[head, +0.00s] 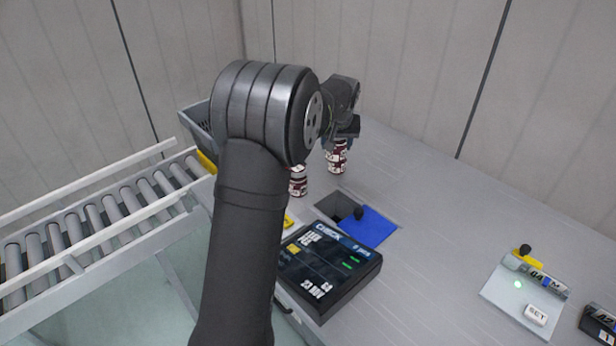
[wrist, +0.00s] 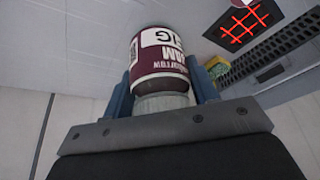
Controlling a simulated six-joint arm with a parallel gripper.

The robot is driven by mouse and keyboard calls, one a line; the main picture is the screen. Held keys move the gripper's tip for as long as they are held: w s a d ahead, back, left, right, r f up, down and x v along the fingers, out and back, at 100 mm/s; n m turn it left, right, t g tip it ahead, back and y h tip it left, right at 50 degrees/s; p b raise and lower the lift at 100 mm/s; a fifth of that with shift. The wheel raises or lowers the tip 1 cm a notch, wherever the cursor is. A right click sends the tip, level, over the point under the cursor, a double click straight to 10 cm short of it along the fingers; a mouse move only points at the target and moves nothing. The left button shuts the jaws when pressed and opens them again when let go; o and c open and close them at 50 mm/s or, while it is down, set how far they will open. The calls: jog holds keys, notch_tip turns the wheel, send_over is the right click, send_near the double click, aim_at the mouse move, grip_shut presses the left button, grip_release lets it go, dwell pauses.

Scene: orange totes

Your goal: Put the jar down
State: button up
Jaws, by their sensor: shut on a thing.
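My gripper (head: 340,142) is shut on a jar (head: 337,160) with a dark red and white label, beyond the middle of the table. The jar looks roughly upright in the head view. I cannot tell whether its base touches the table. A second similar jar (head: 298,181) stands to the left and nearer, partly hidden by my arm.
A dark opening (head: 335,206) with a blue panel (head: 368,227) lies in front of the jars. A black console (head: 328,272) is nearer. A roller conveyor (head: 95,222) and grey crate (head: 197,128) are left. A white plate (head: 520,300) is right. Table right of the held jar is clear.

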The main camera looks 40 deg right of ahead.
jog(key=shift+s, duration=0.55)
jog(key=shift+w+a+f, duration=0.3)
jog(key=shift+w+f, duration=1.5)
jog(key=shift+w, duration=0.05)
jog(key=shift+w+a+f, duration=0.25)
jog(key=shift+w+f, duration=1.5)
jog(key=shift+w, duration=0.1)
jog(key=shift+w+a+f, duration=0.3)
jog(key=shift+w+f, duration=1.5)
jog(key=shift+w, duration=0.05)
jog(key=shift+f, duration=0.15)
jog(key=o, duration=1.2)
